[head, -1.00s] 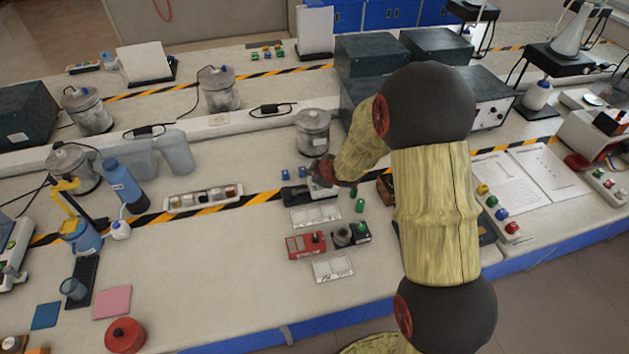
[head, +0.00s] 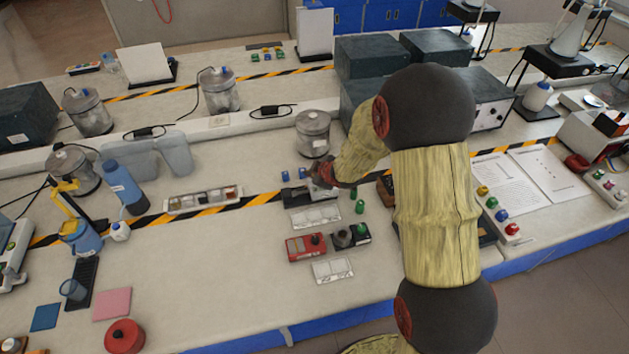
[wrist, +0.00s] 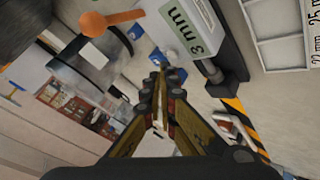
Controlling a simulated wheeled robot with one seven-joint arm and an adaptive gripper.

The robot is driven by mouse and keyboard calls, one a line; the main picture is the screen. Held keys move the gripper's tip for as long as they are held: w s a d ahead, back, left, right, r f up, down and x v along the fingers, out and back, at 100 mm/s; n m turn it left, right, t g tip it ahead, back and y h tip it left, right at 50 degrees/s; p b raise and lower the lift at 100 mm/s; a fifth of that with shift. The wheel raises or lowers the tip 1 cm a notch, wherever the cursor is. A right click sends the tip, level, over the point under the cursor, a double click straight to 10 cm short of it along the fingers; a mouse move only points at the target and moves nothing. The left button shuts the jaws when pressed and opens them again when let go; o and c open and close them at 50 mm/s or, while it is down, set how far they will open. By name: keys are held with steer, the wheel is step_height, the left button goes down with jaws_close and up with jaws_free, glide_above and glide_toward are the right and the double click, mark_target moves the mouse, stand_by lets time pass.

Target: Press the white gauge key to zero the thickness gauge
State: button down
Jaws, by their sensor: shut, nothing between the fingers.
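The thickness gauge shows in the wrist view as a pale block marked "3 mm" (wrist: 200,28) on a dark base, with an orange ball-ended lever (wrist: 122,17) beside it. In the head view the gauge (head: 295,197) is partly hidden behind my gripper (head: 318,183). In the wrist view my gripper (wrist: 163,70) is shut and empty, its tips close to the gauge block. A small pale round piece (wrist: 172,54) lies right by the tips and may be the white key. I cannot tell whether the tips touch it.
Blue blocks (wrist: 134,32) lie near the gauge, and green pieces (head: 360,207) stand to its right. A lidded metal can (head: 313,134) stands behind. A red device (head: 305,247) and printed cards (head: 316,217) lie in front.

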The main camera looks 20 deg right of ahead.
steer(key=shift+f, duration=0.1)
steer(key=shift+f+b, duration=0.3)
steer(key=shift+b, duration=0.05)
steer(key=shift+f, duration=0.35)
stand_by(0.6)
steer(key=shift+r, duration=0.15)
steer(key=shift+r+p, duration=0.45)
steer(key=shift+r, duration=0.2)
step_height(320, 180, up, 5)
steer(key=p, duration=0.4)
stand_by(0.3)
stand_by(0.7)
